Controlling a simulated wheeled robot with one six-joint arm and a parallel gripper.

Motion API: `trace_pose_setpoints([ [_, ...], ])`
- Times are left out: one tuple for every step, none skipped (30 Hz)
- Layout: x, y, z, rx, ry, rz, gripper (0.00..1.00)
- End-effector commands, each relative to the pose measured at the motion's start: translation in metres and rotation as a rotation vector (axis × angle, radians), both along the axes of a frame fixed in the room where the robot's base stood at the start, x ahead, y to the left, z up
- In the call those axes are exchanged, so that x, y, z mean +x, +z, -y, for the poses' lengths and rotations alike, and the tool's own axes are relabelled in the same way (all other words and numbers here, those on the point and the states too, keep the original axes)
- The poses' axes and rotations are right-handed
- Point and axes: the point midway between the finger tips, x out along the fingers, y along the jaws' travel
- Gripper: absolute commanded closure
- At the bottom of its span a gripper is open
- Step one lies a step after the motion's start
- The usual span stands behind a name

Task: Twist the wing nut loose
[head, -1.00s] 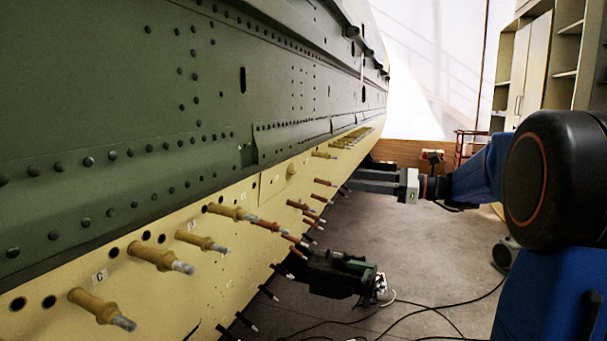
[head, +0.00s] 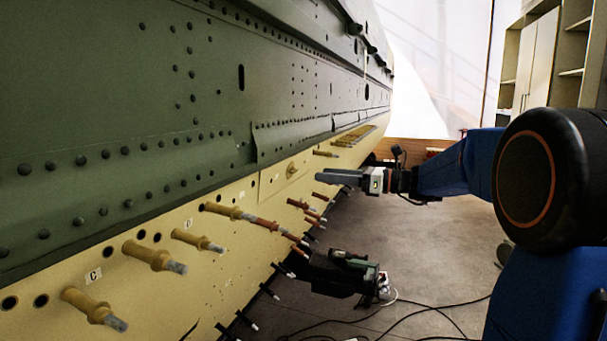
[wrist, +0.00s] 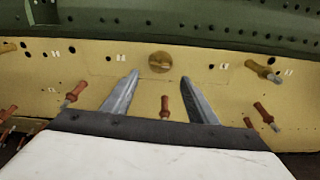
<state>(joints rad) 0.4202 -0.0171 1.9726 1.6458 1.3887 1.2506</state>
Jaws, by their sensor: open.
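The wing nut (wrist: 159,62) is a round brass-coloured piece with a raised wing on the cream panel (wrist: 90,66). It lies ahead of my gripper (wrist: 160,77), centred just beyond the gap between the two fingertips in the wrist view. My gripper is open and empty, and its fingers look apart from the nut. In the head view, the wing nut (head: 292,171) is small on the cream strip, and my gripper (head: 318,177) points at the panel from the right, a short way from it.
Copper-coloured fasteners (wrist: 165,107) stick out of the panel below and beside the nut. Larger yellow fasteners (head: 150,256) stand out nearer the camera. A dark green tool (head: 345,272) is low beside the panel. Cables (head: 400,318) lie on the floor. Green skin (head: 120,100) is above.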

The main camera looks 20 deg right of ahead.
Motion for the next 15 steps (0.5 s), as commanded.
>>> trace_pose_setpoints([
  [0.005, 0.0, -0.007, 0.0, 0.002, 0.0, 0.47],
  [0.008, 0.0, -0.012, 0.0, 0.003, 0.0, 0.47],
  [0.011, 0.0, -0.017, -0.001, 0.003, 0.0, 0.47],
  [0.014, 0.0, -0.02, -0.001, 0.002, 0.0, 0.47],
  [0.017, -0.001, -0.024, -0.001, 0.003, 0.0, 0.47],
  [0.021, 0.0, -0.03, -0.001, 0.003, 0.0, 0.47],
  [0.023, 0.0, -0.033, 0.0, 0.003, 0.0, 0.47],
  [0.026, 0.0, -0.037, 0.0, 0.002, 0.0, 0.47],
  [0.029, 0.0, -0.042, 0.0, 0.003, 0.0, 0.47],
  [0.031, 0.0, -0.045, 0.0, 0.002, 0.0, 0.47],
  [0.034, 0.0, -0.048, 0.0, 0.002, 0.0, 0.47],
  [0.037, 0.0, -0.052, -0.001, 0.002, 0.0, 0.47],
  [0.038, 0.0, -0.054, -0.001, 0.002, 0.0, 0.47],
  [0.04, 0.0, -0.057, -0.001, 0.002, 0.0, 0.47],
  [0.042, 0.0, -0.059, -0.001, 0.001, -0.001, 0.47],
])
